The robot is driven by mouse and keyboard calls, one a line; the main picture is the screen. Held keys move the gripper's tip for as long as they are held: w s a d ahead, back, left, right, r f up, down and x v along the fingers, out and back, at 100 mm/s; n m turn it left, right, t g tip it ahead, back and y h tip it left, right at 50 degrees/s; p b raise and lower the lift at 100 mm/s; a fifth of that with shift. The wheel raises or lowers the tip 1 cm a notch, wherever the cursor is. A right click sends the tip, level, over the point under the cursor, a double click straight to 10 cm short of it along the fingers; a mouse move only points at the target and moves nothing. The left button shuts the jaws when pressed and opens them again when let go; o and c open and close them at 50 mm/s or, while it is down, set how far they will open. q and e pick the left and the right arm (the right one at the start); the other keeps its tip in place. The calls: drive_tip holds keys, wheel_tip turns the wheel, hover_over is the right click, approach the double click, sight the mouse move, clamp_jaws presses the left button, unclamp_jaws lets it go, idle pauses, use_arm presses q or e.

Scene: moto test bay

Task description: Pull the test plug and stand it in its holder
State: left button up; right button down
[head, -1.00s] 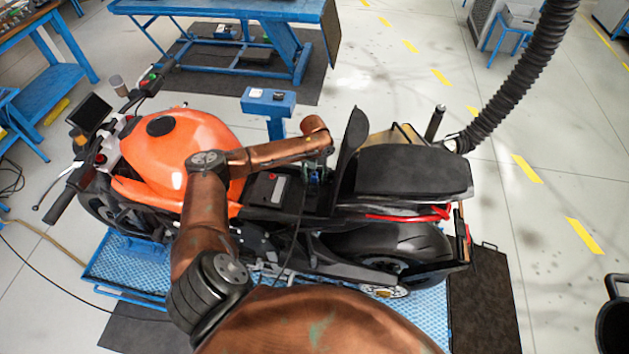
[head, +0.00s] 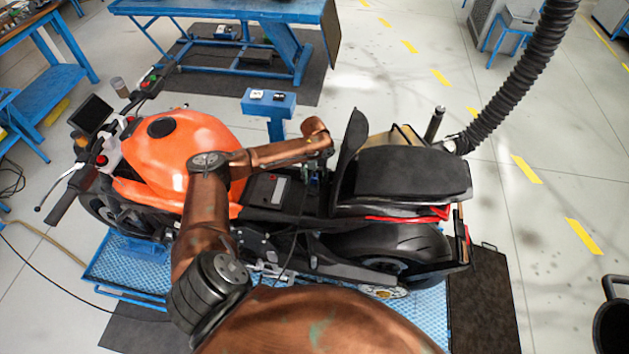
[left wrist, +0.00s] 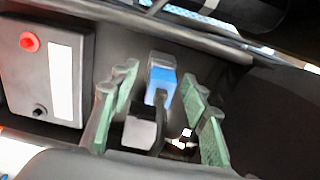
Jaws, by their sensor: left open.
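The test plug (left wrist: 160,84) is blue with a grey top and a dark cable, and it sits in the open bay under the raised motorcycle seat. My left gripper (left wrist: 160,102) is open, with its green-padded fingers on either side of the plug and a visible gap to each. In the head view the left gripper (head: 313,178) reaches down into the bay in front of the raised black flap, and the plug is too small to make out there. I cannot identify the holder for certain; a blue pedestal box (head: 268,102) with small white items on top stands behind the motorcycle. My right gripper is not in view.
The orange tank (head: 190,145) and black seat (head: 412,172) flank the bay. A black hose (head: 525,75) hangs at the right. A blue lift table (head: 225,8) stands behind.

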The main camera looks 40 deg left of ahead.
sight(314, 176)
use_arm(q)
drive_tip(key=shift+p, duration=0.35)
idle(0.3)
drive_tip(key=shift+c, duration=0.6)
clamp_jaws()
drive_tip(key=shift+r, duration=0.1)
drive_tip(key=shift+r+p, duration=2.95)
drive_tip(key=shift+p, duration=0.05)
drive_tip(key=shift+r+p, duration=1.2)
drive_tip(key=shift+r, duration=1.3)
